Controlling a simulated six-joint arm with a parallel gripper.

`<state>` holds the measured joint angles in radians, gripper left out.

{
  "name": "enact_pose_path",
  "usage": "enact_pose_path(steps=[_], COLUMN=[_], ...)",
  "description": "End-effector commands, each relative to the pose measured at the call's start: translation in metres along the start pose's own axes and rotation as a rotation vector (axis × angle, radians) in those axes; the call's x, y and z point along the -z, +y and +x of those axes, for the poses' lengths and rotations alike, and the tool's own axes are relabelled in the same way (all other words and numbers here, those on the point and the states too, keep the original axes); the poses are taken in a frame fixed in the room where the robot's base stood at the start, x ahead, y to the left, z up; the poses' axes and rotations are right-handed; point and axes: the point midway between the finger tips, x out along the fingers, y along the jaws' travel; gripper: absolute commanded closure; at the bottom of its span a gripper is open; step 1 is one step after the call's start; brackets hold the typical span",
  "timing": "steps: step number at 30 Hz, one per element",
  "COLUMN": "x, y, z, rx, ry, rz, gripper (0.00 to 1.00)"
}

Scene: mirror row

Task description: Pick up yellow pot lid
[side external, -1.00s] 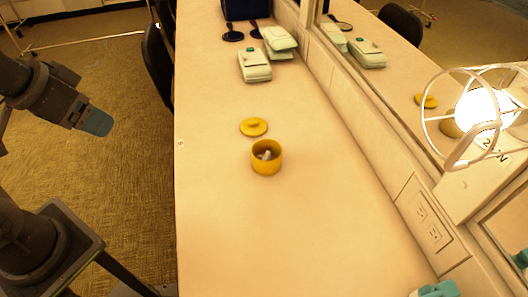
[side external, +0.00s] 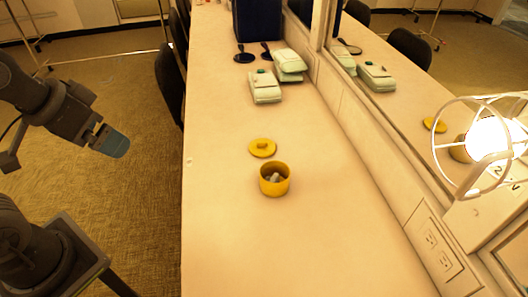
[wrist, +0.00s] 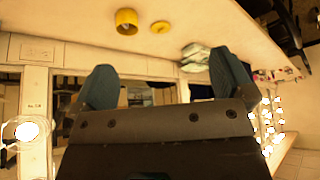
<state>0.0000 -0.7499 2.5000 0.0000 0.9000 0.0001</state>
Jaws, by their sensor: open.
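The yellow pot lid (side external: 262,147) lies flat on the counter, knob up, just behind the yellow pot (side external: 274,180) in the side external view. The pot stands upright without a lid and holds something pale. My gripper (side external: 112,142) is open and empty, over the carpet left of the counter, well apart from the lid. In the wrist view my gripper (wrist: 165,85) shows its two fingers spread, with the yellow pot (wrist: 126,21) and the yellow lid (wrist: 160,27) beyond them near the top edge.
Pale green cases (side external: 266,87) and dark hand mirrors (side external: 244,57) lie farther back on the counter (side external: 235,240), before a dark blue box (side external: 257,20). A wall mirror and a caged lamp (side external: 490,140) line the right side. The counter's front half is clear.

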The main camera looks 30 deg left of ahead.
Motion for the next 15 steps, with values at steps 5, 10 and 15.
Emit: enact_pose_path(steps=[5,10,15], x=[0.017,0.069,0.129], y=[0.002,0.006,0.009], z=[0.003,0.019,0.055], rx=[-0.013,-0.059,-0.118], ry=[-0.016,-0.053,-0.081], rz=[0.034,0.139,0.264], gripper=[0.00,0.00,0.00])
